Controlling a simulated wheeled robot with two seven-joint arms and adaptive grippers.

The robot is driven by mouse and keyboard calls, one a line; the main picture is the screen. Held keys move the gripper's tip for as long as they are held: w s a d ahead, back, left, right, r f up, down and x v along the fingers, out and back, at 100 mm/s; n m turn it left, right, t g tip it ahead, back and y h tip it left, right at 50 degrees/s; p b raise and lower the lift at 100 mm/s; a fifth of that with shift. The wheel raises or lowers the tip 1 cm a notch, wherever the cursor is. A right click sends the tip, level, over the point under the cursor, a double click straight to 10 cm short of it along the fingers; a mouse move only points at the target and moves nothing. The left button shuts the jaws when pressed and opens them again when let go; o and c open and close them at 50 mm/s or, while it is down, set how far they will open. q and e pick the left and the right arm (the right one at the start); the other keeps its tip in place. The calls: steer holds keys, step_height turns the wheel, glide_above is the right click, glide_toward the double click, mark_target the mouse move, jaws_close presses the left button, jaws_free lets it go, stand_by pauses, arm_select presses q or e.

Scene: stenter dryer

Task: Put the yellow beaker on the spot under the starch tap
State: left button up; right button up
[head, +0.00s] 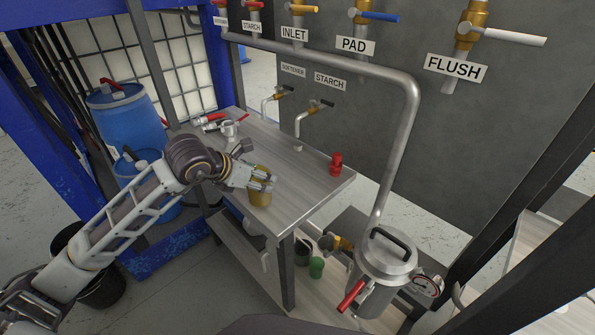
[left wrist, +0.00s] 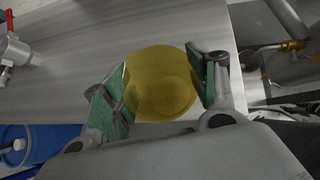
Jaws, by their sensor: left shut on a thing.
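The yellow beaker (head: 260,196) is at the front edge area of the grey table, held in my left gripper (head: 262,182). In the left wrist view the beaker (left wrist: 160,84) sits between the two green-padded fingers of the left gripper (left wrist: 163,90). I cannot tell whether its base touches the table. The starch tap (head: 306,120) is a bent spout with a brass valve on the panel, under the lower STARCH label (head: 330,81). It is behind and to the right of the beaker. The tabletop below its spout looks bare. My right gripper is not in view.
The softener tap (head: 272,99) is left of the starch tap. A red object (head: 336,163) stands on the table's right side. Metal fittings with red handles (head: 228,127) lie at the back left. A steel pipe (head: 402,130) and a lidded metal vessel (head: 384,262) stand to the right.

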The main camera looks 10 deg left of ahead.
arm_select(q)
steer(key=shift+w+d+r, duration=0.1)
steer(key=shift+w+d, duration=0.2)
steer(key=shift+w, duration=0.4)
steer(key=w+d+p, duration=0.1)
steer(key=w+d, duration=0.1)
steer(key=w, duration=0.3)
steer(key=w+d+f+p, duration=0.1)
steer(key=w+d, duration=0.1)
steer(key=w, duration=0.3)
steer(key=w+d+p, duration=0.1)
steer(key=w+d, duration=0.1)
steer(key=w, duration=0.3)
steer(key=shift+d+f, duration=0.25)
steer(key=shift+d, duration=0.15)
steer(key=shift+f, duration=0.2)
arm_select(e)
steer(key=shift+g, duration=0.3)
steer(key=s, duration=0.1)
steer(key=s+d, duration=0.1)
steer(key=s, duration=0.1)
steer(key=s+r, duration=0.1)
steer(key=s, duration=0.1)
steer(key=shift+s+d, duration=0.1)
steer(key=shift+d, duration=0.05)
